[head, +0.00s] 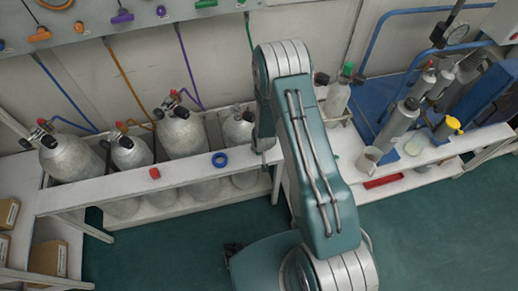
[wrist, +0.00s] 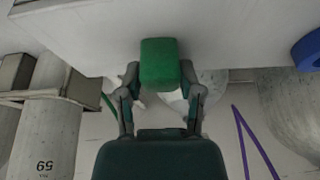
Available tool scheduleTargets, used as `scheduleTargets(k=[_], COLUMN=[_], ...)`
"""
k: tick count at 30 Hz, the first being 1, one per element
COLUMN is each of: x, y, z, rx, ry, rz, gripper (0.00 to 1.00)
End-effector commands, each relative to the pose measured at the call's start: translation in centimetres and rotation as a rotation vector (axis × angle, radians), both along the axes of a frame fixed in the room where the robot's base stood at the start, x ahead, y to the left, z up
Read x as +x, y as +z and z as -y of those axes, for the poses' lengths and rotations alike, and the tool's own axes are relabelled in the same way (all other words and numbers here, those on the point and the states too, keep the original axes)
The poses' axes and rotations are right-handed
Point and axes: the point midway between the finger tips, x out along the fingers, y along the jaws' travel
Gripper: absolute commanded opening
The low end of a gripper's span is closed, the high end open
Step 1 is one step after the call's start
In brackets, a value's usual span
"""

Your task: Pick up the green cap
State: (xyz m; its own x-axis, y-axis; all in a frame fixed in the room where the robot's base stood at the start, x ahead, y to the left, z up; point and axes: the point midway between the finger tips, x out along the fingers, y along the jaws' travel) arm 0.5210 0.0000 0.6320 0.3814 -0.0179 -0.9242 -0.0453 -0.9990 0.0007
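The green cap (wrist: 160,62) is a small block with rounded edges in the middle of the wrist view. My gripper (wrist: 160,75) has one finger on each side of it, and both fingertips appear to touch its sides. The cap shows against the white bench edge; I cannot tell whether it rests there or is lifted. In the head view my arm hides the cap, and my gripper is mostly hidden behind my arm links near the bench front.
A blue ring (head: 219,159) and a red cap (head: 154,173) lie on the white bench (head: 95,190). Grey cylinders (head: 182,132) stand behind its front ledge. A green-topped cylinder (head: 338,97) and a mug (head: 368,159) stand to the right. The green floor (head: 430,230) in front is clear.

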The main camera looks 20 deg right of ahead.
Motion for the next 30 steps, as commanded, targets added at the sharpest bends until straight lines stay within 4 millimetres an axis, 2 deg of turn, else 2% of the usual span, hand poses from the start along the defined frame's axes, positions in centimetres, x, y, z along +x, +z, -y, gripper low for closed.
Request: scheduleTargets(k=[11,16,22,30], x=[0.0,0.1,0.1,-2.4], y=[0.0,0.7,3.2,6.7], z=[0.0,0.0,0.0,1.7], rx=[0.0,0.0,0.0,-0.001], ry=[0.0,0.0,-0.001,-0.001], rz=[0.0,0.001,0.003,0.002], gripper=[0.26,0.26,0.26,0.26])
